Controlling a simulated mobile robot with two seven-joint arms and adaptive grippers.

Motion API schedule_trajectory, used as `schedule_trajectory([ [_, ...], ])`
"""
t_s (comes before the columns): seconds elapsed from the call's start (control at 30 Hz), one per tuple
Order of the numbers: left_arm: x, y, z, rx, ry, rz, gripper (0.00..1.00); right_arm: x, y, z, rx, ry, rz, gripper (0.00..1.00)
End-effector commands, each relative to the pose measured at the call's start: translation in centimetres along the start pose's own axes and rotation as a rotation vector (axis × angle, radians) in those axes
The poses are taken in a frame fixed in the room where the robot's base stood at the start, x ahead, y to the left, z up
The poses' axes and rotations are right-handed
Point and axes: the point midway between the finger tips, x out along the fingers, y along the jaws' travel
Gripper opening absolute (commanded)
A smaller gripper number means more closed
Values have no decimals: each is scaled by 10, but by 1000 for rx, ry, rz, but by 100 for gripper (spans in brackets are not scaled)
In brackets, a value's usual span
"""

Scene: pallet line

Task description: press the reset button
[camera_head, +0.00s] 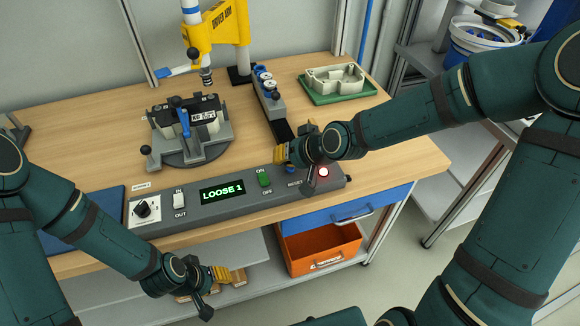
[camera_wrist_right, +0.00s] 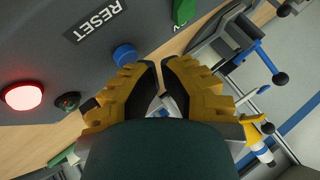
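The blue reset button (camera_wrist_right: 124,54) stands on the grey control panel (camera_head: 235,208), beside a RESET label (camera_wrist_right: 95,20), in the right wrist view. In the head view the button (camera_head: 290,169) is partly covered by my right gripper (camera_head: 281,155), which is over the panel's back edge near it. In the right wrist view my right gripper (camera_wrist_right: 161,66) has its yellow fingers drawn together with almost no gap, and nothing is held. The button is apart from the fingertips in that picture. My left gripper (camera_head: 222,273) hangs low in front of the bench; its finger gap is unclear.
The panel has a lit red lamp (camera_head: 323,172), a green ON/OFF switch (camera_head: 264,179), a display reading LOOSE 1 (camera_head: 222,191), an IN/OUT switch (camera_head: 179,200) and a knob (camera_head: 144,209). A clamp fixture (camera_head: 188,130) and a grey holder (camera_head: 268,95) stand behind.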

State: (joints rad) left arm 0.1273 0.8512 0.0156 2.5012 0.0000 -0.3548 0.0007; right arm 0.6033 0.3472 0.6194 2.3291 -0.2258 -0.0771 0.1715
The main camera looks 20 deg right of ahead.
Motion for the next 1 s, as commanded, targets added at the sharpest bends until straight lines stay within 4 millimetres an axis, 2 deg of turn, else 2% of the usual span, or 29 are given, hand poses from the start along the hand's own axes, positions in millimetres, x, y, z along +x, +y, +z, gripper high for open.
schedule_trajectory([
  [1.0, 6, -2, 1, 0, 0, 0, 44, 6, 5, 5, 0, 0, 0, 0],
])
